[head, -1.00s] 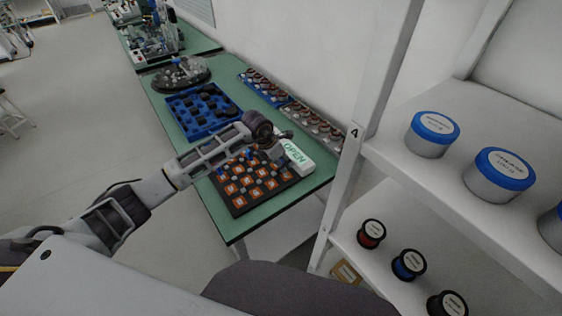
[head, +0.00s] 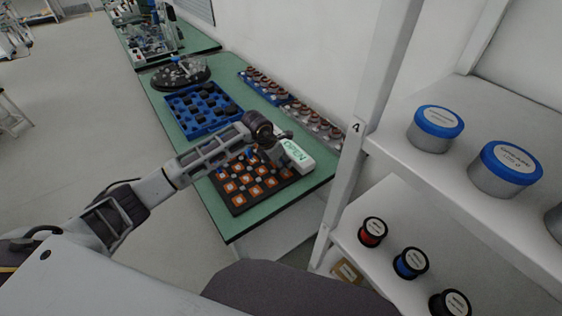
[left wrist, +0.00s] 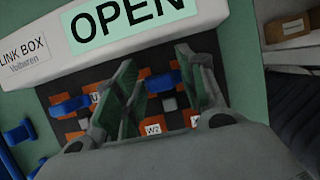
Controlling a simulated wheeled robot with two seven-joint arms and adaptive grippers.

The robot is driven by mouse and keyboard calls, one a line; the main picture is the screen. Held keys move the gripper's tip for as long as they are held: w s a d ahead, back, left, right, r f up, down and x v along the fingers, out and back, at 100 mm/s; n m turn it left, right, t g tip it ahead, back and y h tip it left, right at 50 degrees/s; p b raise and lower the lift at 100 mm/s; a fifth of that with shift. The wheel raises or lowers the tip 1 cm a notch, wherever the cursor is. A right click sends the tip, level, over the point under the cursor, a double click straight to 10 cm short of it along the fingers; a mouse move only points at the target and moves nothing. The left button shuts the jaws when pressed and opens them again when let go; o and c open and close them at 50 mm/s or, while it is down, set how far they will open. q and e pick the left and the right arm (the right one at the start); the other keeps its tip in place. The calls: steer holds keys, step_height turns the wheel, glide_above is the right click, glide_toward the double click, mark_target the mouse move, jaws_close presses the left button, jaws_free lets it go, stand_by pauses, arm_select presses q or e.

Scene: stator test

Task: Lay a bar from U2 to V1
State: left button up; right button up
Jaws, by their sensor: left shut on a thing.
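The dark terminal board (head: 238,207) with orange tiles lies on the green table. In the left wrist view, an orange tile marked W2 (left wrist: 153,129) shows between my fingers; most other labels are covered or too small to read. My left gripper (head: 270,153) is over the board's far right part, beside the white link box (head: 298,157), whose sign reads OPEN. In the left wrist view, my left gripper (left wrist: 158,78) has its fingers on either side of a blue bar (left wrist: 162,81), shut on it. Another blue bar (left wrist: 70,106) lies on the board to the left. My right gripper is out of view.
A blue tray (head: 183,129) with black parts stands behind the board. Trays of round parts (head: 310,122) line the wall. A white shelf (head: 385,150) at the right holds blue-lidded jars (head: 435,128) and spools (head: 372,231). The table's front edge is near.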

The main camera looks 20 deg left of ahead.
arm_select(q)
steer(key=o, duration=1.1)
steer(key=shift+c, duration=0.2)
steer(key=v, duration=1.2)
